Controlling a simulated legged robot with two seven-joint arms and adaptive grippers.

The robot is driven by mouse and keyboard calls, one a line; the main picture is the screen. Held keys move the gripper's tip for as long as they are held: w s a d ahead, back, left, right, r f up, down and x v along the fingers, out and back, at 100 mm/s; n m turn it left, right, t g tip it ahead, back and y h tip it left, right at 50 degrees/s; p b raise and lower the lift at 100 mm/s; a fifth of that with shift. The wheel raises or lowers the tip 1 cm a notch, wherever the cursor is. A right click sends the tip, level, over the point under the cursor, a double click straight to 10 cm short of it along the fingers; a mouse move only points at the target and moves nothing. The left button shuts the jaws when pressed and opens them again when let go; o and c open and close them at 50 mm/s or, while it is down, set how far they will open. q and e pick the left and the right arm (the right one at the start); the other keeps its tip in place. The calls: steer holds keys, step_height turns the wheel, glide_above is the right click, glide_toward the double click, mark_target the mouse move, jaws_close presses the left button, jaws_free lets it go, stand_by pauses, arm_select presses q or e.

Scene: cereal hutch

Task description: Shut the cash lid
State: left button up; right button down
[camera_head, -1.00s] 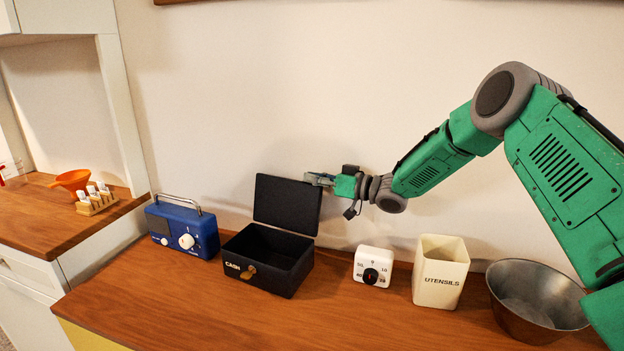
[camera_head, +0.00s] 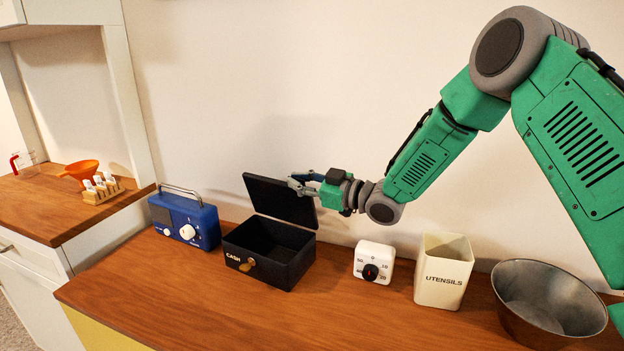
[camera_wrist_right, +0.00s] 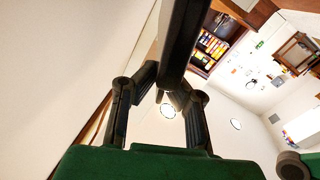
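The black cash box (camera_head: 262,270) stands on the wooden counter with its mouth uncovered and a brass-coloured catch on its front. My right gripper (camera_head: 298,183) is at the lid's upper right corner, coming from the right. In the right wrist view, the dark lid (camera_wrist_right: 182,45) shows nearly edge-on, and the two inward-bent fingers of the right gripper (camera_wrist_right: 164,86) meet it from both sides. The exact contact is partly hidden. My left gripper is out of view.
A blue radio (camera_head: 184,220) stands close left of the box. A white timer (camera_head: 373,262), a utensils holder (camera_head: 443,270) and a metal bowl (camera_head: 548,300) stand to the right. The counter front (camera_head: 200,300) is clear.

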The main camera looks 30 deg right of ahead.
arm_select(q)
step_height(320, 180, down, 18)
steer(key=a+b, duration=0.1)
steer(key=b, duration=1.6)
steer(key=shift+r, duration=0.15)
arm_select(e)
steer(key=shift+s+a+f+n, duration=1.1)
steer(key=shift+a+f+n, duration=0.75)
steer(key=shift+f+n, duration=0.5)
steer(key=shift+s+a+f+n, duration=1.05)
steer(key=shift+a+f+n, duration=0.95)
steer(key=shift+f, duration=0.55)
steer(key=shift+s+a+f+n, duration=1.1)
steer(key=shift+a+f+n, duration=0.65)
steer(key=shift+f+n, duration=0.65)
steer(key=shift+f, duration=0.15)
steer(key=c, duration=2)
jaws_free()
steer(key=shift+s+d, duration=0.1)
steer(key=v, duration=1.1)
steer(key=shift+s+d, duration=0.15)
steer(key=shift+s, duration=0.2)
